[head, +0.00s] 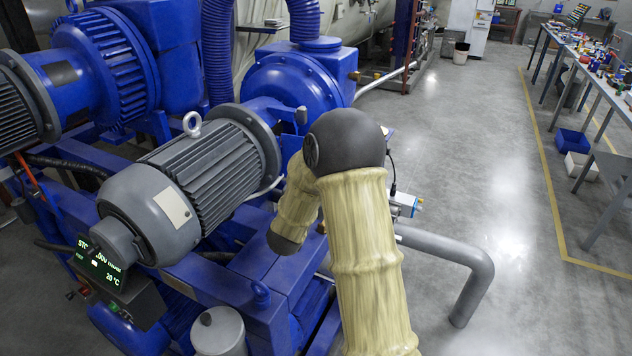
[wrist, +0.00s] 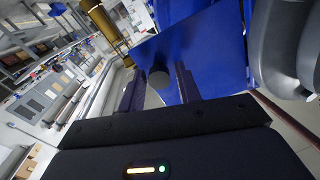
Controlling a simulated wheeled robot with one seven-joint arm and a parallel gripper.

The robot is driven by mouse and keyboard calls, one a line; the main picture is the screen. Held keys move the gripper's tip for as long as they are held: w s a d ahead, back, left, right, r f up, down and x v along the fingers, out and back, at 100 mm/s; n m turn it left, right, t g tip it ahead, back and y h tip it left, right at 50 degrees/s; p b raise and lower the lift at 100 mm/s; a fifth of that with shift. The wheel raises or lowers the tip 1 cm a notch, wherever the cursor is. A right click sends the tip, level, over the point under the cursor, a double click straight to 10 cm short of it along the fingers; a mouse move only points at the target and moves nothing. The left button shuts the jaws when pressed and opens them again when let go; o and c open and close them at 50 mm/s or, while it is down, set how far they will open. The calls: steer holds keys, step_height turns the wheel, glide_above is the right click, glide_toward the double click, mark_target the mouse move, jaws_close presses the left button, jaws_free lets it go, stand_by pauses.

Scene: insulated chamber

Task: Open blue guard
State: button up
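In the wrist view the blue guard (wrist: 200,42) is a flat blue panel ahead of my gripper, tilted in the picture. A dark round knob (wrist: 158,79) stands out on its near side. My gripper (wrist: 159,76) has its two dark fingers apart, one on each side of the knob in the picture. A gap shows beside the knob, and I cannot tell how deep the knob sits between the fingers. In the head view my sleeved arm reaches down beside the machine and my gripper is hidden. I cannot pick out the guard for sure there.
A grey motor (head: 195,185) on a blue machine frame stands left of my arm, with a lit display (head: 100,263) at lower left. A grey pipe (head: 455,258) bends to the floor at right. Open floor (head: 500,170) lies beyond, with a cluttered workbench (head: 590,60).

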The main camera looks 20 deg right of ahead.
steer(key=shift+o, duration=0.8)
steer(key=shift+f, duration=0.1)
steer(key=b+v, duration=0.3)
steer(key=v, duration=1.4)
steer(key=shift+s+b, duration=0.3)
steer(key=shift+b, duration=0.1)
steer(key=shift+a, duration=0.2)
